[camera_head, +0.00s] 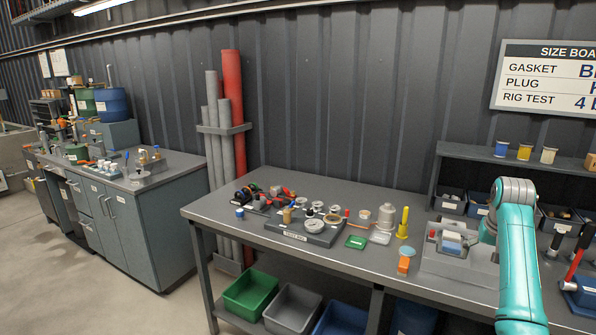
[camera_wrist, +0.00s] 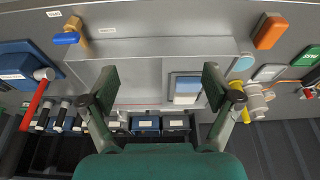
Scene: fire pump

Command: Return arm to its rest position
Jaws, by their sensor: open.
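My teal arm (camera_head: 518,250) reaches over the right end of the grey workbench (camera_head: 330,260). A blue and white block (camera_wrist: 187,89) lies on that grey plate (camera_wrist: 135,65), near the finger on the right. In the head view the block (camera_head: 452,246) also shows on the plate, left of my arm. The arm hides part of the plate there, and my fingers cannot be made out clearly.
An orange block (camera_head: 404,264) and a yellow tool (camera_head: 403,222) stand left of the plate. A red-handled hammer (camera_head: 578,254) stands at the far right. Small bins (camera_head: 451,204) line the shelf behind. A tray (camera_head: 304,231) with metal parts sits further left. The bench's front strip is mostly clear.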

